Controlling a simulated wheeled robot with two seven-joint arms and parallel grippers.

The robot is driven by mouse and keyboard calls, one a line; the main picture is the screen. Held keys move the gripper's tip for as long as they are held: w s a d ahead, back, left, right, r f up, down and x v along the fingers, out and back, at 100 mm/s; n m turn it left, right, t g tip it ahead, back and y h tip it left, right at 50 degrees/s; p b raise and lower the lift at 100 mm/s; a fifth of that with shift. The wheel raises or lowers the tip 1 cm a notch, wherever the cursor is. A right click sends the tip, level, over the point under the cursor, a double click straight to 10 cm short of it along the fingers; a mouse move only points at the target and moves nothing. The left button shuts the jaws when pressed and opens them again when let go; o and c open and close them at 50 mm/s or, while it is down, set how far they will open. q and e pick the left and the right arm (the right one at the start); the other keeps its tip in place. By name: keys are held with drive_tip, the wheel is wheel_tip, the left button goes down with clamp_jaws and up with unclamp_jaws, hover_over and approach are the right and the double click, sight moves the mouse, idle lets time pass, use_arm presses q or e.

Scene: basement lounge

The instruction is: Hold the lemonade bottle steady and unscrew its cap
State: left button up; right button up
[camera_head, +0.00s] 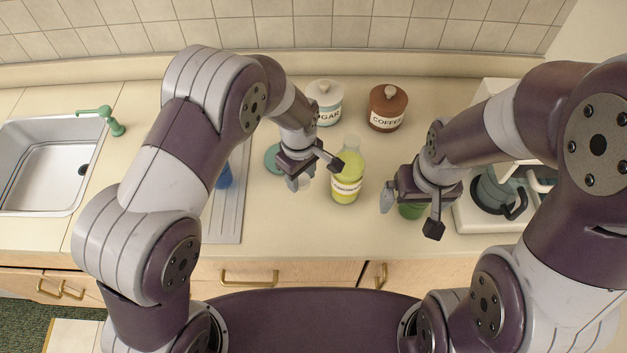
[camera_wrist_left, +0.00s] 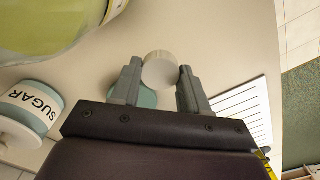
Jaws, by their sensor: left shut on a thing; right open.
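The lemonade bottle (camera_head: 348,180), yellow-green with a pale clear neck, stands upright on the counter between my grippers. Its body also fills the upper left corner of the left wrist view (camera_wrist_left: 50,28). My left gripper (camera_head: 300,184) is left of the bottle and apart from it. In the left wrist view its fingers (camera_wrist_left: 160,78) are shut on a round whitish cap (camera_wrist_left: 160,70), clear of the bottle. In the head view the cap is a small pale shape, partly hidden. My right gripper (camera_head: 402,203) is open, right of the bottle and not touching it.
A sugar jar (camera_head: 325,105) and a brown coffee jar (camera_head: 387,110) stand behind. A teal disc (camera_head: 272,158) lies left. A green object (camera_head: 411,212) is mostly hidden under my right gripper. A blue item (camera_head: 224,178) is by the ridged drainboard (camera_head: 225,225); the sink (camera_head: 50,165) is far left.

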sight(302, 193)
use_arm(q)
wheel_tip(302, 193, down, 5)
drive_tip(key=shift+r+p, duration=0.15)
drive_tip(key=shift+p, duration=0.25)
drive_tip(key=o, duration=1.2)
drive_tip(key=shift+f, duration=0.2)
drive_tip(key=shift+c, duration=0.2)
